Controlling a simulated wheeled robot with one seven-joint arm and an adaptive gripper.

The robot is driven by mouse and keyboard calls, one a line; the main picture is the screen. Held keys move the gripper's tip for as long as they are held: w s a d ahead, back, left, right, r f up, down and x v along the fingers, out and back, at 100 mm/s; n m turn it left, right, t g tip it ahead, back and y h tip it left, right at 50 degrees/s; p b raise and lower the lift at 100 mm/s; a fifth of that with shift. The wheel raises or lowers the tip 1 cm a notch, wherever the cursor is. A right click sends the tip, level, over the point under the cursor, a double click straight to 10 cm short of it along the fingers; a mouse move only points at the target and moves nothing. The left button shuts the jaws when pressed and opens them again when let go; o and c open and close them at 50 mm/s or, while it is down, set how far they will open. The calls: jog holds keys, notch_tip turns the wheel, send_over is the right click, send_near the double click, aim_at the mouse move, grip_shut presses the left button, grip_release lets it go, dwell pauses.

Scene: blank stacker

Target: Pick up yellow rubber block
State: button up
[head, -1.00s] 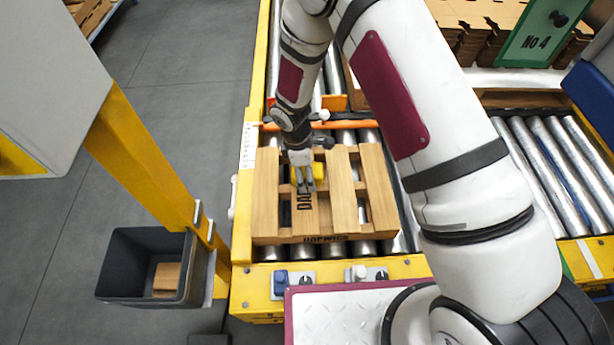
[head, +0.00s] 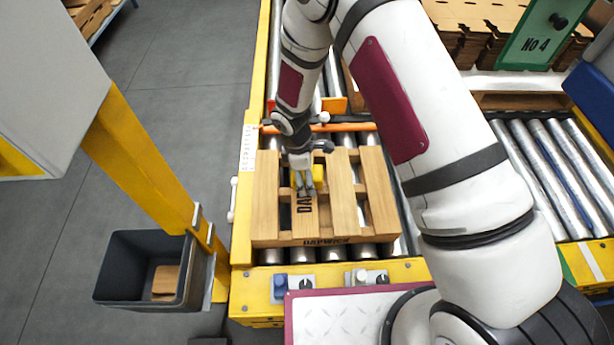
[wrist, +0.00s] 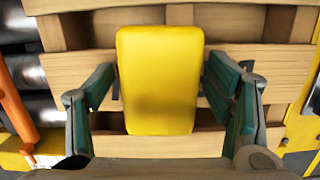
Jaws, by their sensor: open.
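The yellow rubber block (wrist: 160,75) is upright in the middle of the wrist view, between the two open fingers of my gripper (wrist: 161,105). A gap shows on each side of it, so the fingers do not visibly touch it. In the head view the block (head: 319,172) is a small yellow patch partly hidden by my gripper (head: 305,192). It is over the wooden pallet (head: 265,205), near its middle slats. Whether it rests on a slat or in a gap is hard to tell.
The pallet lies on a roller conveyor (head: 302,254) with a yellow frame. An orange bar (head: 345,127) crosses behind the pallet. A dark bin (head: 125,285) with a brown piece in it hangs at the lower left. Knobs (head: 360,277) line the front edge.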

jog(key=c, duration=1.5)
jog(key=shift+r, duration=0.1)
